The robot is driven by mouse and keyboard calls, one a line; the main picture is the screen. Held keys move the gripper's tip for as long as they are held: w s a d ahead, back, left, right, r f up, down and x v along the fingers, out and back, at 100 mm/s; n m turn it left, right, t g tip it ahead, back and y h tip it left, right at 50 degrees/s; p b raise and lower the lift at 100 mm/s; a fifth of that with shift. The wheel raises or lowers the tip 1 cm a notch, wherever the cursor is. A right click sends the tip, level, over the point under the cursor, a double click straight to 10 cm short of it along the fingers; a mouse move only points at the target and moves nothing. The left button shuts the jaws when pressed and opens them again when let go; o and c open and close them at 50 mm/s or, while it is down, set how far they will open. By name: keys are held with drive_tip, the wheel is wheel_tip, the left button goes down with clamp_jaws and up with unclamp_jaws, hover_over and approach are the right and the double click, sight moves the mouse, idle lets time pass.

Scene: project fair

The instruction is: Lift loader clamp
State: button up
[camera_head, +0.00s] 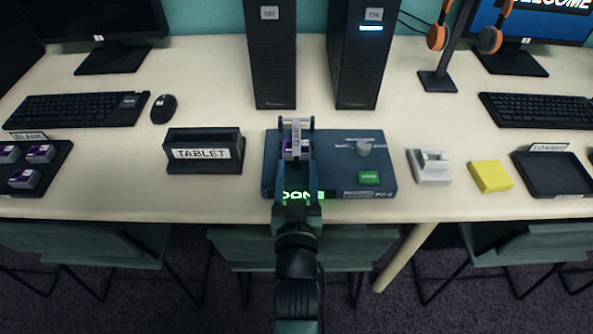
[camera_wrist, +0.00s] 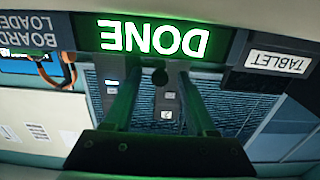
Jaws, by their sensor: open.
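The board loader (camera_head: 384,184) is a blue box at the front middle of the table, with a green lit "DONE" display that also shows upside down in the wrist view (camera_wrist: 150,38). Its light grey clamp (camera_head: 296,136) stands over the left part, with a purple-marked piece partly visible beneath it. My gripper (camera_head: 298,182) reaches in from the front, over the loader's front edge at the clamp. Contact cannot be seen.
A black tablet holder (camera_head: 205,160) stands left of the loader. A grey-white device (camera_head: 430,169), a yellow block (camera_head: 491,176) and a dark tray (camera_head: 555,179) lie to the right. Two dark computer towers (camera_head: 273,70) (camera_head: 358,75) stand behind. Chairs are under the front edge.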

clamp_jaws()
idle(1.4)
